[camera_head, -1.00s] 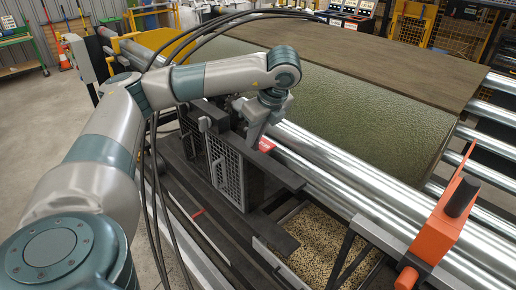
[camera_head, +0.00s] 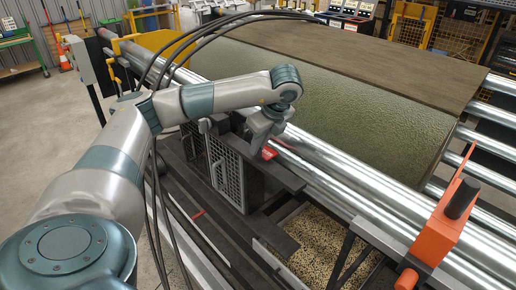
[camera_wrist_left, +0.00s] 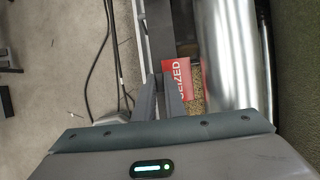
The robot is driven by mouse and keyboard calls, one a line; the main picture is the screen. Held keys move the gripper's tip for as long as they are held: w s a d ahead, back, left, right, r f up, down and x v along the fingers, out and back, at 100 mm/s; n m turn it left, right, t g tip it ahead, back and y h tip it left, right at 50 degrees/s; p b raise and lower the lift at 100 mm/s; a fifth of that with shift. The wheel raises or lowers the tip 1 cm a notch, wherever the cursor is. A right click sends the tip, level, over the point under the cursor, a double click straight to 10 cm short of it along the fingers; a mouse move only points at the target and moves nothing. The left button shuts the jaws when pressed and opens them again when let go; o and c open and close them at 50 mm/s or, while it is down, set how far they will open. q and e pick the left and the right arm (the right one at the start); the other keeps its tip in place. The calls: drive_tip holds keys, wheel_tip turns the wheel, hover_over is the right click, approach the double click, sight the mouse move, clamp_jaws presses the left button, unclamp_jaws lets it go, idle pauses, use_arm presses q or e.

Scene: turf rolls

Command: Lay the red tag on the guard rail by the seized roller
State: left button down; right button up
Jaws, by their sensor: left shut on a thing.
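The red tag (camera_head: 269,154) is held in my left gripper (camera_head: 259,145), just above or at the dark guard rail (camera_head: 282,177); I cannot tell whether they touch. In the left wrist view the tag (camera_wrist_left: 178,79) reads "SEIZED" and juts out from the shut fingers (camera_wrist_left: 160,97). The guard rail runs along the top of a mesh guard (camera_head: 226,172). Shiny steel rollers (camera_head: 350,177) lie right behind it; none is visibly marked as the seized one. My right gripper is not in view.
A large green turf roll (camera_head: 340,115) lies beyond the rollers under a brown sheet. An orange bracket (camera_head: 438,232) stands at the right. Black cables arch near my left arm.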

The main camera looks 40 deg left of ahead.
use_arm(q)
drive_tip(key=shift+f, duration=0.65)
drive_tip(key=shift+f, duration=0.1)
drive_tip(key=c, duration=1.8)
unclamp_jaws()
drive_tip(key=shift+r, duration=0.2)
drive_tip(key=shift+v, duration=5.9)
